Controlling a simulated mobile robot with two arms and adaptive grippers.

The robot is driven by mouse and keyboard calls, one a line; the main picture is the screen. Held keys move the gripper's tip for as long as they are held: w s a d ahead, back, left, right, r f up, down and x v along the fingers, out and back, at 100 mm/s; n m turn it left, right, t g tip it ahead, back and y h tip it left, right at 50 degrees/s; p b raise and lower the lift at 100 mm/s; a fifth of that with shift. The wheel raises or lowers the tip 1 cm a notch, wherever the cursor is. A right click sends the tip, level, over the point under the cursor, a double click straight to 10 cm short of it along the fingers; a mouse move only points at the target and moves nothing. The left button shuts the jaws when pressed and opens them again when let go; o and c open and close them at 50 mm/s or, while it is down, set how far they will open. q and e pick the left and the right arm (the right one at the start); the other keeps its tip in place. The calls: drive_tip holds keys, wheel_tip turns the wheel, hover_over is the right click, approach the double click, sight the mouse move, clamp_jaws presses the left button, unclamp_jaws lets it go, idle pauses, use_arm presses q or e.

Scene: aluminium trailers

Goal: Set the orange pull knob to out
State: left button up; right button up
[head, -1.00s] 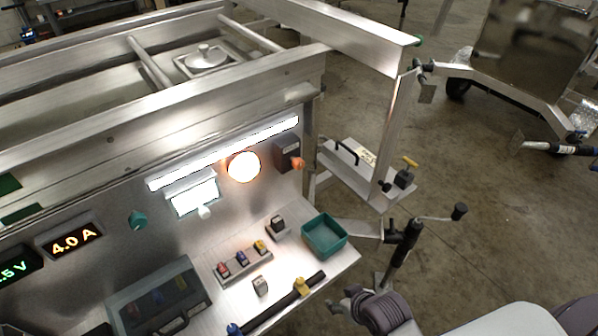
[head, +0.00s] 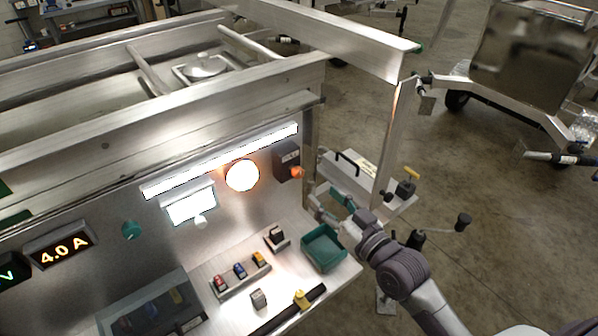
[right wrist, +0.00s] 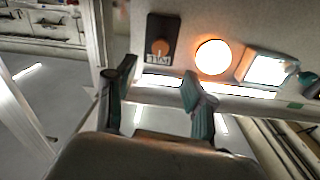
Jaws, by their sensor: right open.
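The orange pull knob (head: 296,172) sits on a dark box (head: 286,158) at the right end of the upright metal panel. In the right wrist view the knob (right wrist: 160,47) shows on its dark plate, above a small label. My right gripper (head: 328,202) is open and empty, below and to the right of the knob in the head view and apart from it. In the right wrist view the two fingers of the right gripper (right wrist: 158,82) are spread, with the knob beyond the gap between them. My left gripper is not in view.
A green tray (head: 322,247) stands on the shelf just under my right gripper. A round glowing lamp (head: 242,175) and a lit display (head: 191,205) are left of the knob. A metal post (head: 396,135) and a crank handle (head: 462,222) stand to the right.

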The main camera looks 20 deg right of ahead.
sight(300, 174)
drive_tip(key=x, duration=1)
drive_tip(key=shift+w+f+p, duration=0.15)
drive_tip(key=shift+w+p, duration=0.05)
drive_tip(key=shift+p, duration=0.2)
clamp_jaws()
